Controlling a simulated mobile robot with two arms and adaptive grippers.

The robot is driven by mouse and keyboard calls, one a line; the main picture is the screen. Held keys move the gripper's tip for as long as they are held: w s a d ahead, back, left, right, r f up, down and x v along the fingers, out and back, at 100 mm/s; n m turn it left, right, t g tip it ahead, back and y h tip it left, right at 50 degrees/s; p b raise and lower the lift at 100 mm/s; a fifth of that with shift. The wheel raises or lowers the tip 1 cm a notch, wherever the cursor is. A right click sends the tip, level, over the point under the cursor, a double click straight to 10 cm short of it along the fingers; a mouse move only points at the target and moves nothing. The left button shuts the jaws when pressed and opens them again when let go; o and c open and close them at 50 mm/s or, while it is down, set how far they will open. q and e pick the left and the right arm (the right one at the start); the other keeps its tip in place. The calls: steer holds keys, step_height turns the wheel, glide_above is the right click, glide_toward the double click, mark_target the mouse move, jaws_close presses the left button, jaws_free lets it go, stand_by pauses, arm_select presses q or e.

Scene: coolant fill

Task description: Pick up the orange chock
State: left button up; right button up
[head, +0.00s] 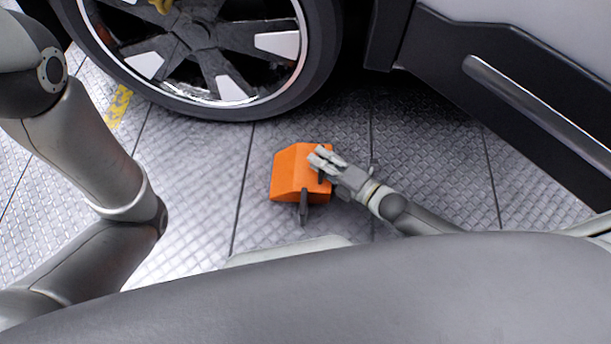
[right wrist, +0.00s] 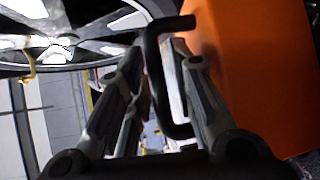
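The orange chock (head: 295,172) is on the grey tread-plate floor in front of the car wheel; I cannot tell whether its base touches the floor. A black bar handle is on its side. My right gripper (head: 319,158) is over the chock's right part in the head view. In the right wrist view the chock (right wrist: 255,70) fills the right side. There the fingers of my right gripper (right wrist: 158,85) stand close on both sides of the black handle (right wrist: 155,65) and look shut on it. My left gripper is out of view; only its arm shows at the left.
The car wheel (head: 205,45) stands just behind the chock, and the dark car sill (head: 450,60) is at the upper right. The floor (head: 195,180) left of the chock is clear. A yellow floor marking (head: 118,105) lies near the tyre.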

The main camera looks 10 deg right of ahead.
jaws_close()
stand_by(0.3)
steer(key=shift+r, duration=0.1)
steer(key=shift+w+r, duration=0.1)
steer(key=shift+r, duration=0.05)
